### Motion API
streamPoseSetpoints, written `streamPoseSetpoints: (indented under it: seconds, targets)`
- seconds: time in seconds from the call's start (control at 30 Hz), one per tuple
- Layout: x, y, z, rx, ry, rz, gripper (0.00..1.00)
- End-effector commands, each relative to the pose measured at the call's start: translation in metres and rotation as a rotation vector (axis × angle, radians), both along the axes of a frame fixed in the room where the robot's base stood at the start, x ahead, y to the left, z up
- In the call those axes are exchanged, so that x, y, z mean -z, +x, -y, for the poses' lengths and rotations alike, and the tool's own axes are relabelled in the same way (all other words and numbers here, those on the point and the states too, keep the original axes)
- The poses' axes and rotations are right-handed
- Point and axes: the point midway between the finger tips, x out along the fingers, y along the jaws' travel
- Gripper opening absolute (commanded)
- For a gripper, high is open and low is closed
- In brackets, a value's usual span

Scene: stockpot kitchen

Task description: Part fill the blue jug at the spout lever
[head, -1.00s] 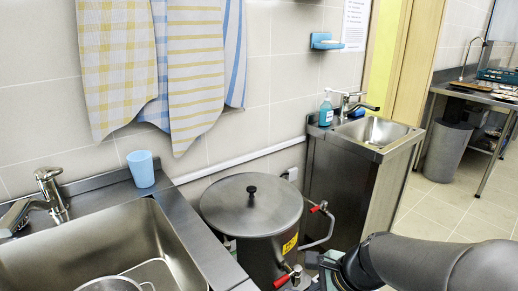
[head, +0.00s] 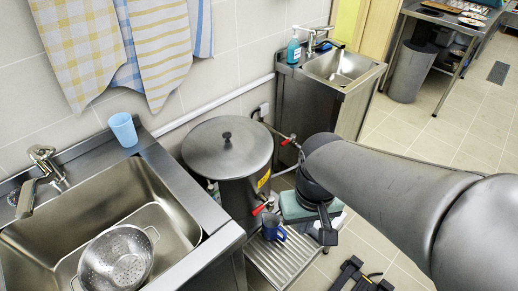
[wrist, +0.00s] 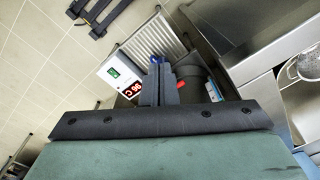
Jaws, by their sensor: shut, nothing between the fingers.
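The blue jug (head: 273,227) stands on the ribbed metal drain tray (head: 287,258) at the foot of the steel stockpot (head: 228,150). It is below a spout with a red lever (head: 262,208). In the wrist view only a bit of the blue jug (wrist: 157,60) shows beyond my fingertips, and the red lever (wrist: 182,85) is just to their right. My gripper (wrist: 158,75) is shut and empty. In the head view my gripper (head: 326,232) is right of the jug, apart from it. The jug's fill level cannot be seen.
The left sink (head: 130,215) holds a colander (head: 117,258). A light blue cup (head: 123,129) stands on its rim. A second red lever (head: 287,141) is on the pot's far pipe. Open floor lies to the right.

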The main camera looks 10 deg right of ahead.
Motion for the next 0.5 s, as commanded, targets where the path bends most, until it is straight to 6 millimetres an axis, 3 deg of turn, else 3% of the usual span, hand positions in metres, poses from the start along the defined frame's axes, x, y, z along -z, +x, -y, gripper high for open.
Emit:
streamPoseSetpoints:
  seconds: [0.17,0.27,0.3,0.37,0.5]
  targets:
    - [0.000,0.000,0.000,0.002,0.001,0.000,0.00]
    - [0.004,0.005,-0.001,0.019,0.006,0.002,0.28]
    - [0.009,0.012,-0.002,0.046,0.012,0.002,0.38]
    - [0.022,0.030,-0.005,0.116,0.030,0.007,0.38]
    - [0.065,0.101,-0.015,0.394,0.091,0.022,0.38]
